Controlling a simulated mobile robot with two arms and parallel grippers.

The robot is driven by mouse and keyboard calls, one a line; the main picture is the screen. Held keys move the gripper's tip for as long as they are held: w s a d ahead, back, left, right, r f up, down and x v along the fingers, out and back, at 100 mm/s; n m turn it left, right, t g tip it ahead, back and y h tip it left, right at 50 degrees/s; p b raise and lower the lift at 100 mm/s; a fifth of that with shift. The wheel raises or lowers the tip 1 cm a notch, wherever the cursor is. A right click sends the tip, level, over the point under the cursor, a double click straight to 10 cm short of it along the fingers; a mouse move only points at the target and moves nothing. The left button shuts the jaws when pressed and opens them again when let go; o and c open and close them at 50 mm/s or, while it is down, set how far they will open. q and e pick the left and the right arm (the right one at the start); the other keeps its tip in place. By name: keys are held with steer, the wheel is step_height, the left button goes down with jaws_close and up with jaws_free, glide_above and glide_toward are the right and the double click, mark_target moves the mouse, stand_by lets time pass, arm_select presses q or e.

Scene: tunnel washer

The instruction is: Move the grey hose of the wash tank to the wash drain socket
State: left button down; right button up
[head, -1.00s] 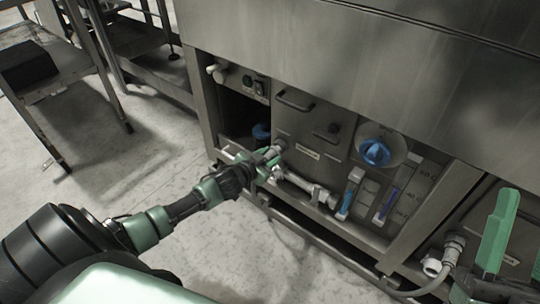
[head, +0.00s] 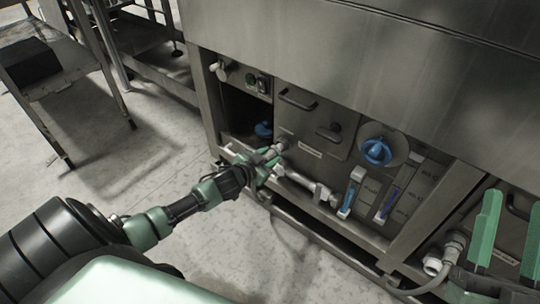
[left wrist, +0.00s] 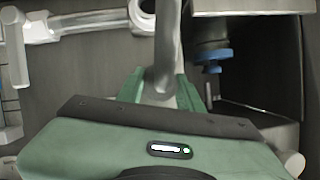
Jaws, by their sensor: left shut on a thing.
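My left gripper (head: 270,160) is at the front of the steel washer, shut on the grey hose (left wrist: 165,50). In the left wrist view the hose passes down between the green fingers. In the head view the fingers hide most of the held part, close to a round metal fitting (head: 280,145) on the panel. I cannot tell whether the hose end is joined to that fitting. A pale pipe with end fittings (head: 305,184) lies just right of the gripper; I cannot tell which part is the wash drain socket. My right gripper (head: 514,202) is at the right edge, fingers apart.
A blue knob (head: 376,151) and two blue gauges (head: 350,195) are right of the left gripper. An open bay (head: 245,112) holds a blue part. Another hose with a connector (head: 454,246) hangs near my right gripper.

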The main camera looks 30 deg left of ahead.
arm_select(q)
steer(key=shift+s, duration=0.45)
steer(key=shift+s+p, duration=0.45)
steer(key=shift+s+a+p, duration=0.1)
steer(key=shift+s+p, duration=0.2)
steer(key=shift+s, duration=0.35)
arm_select(e)
step_height(320, 180, down, 6)
steer(key=w+g+h, duration=0.1)
steer(key=w+g, duration=0.2)
steer(key=g, duration=0.1)
steer(key=shift+h, duration=0.3)
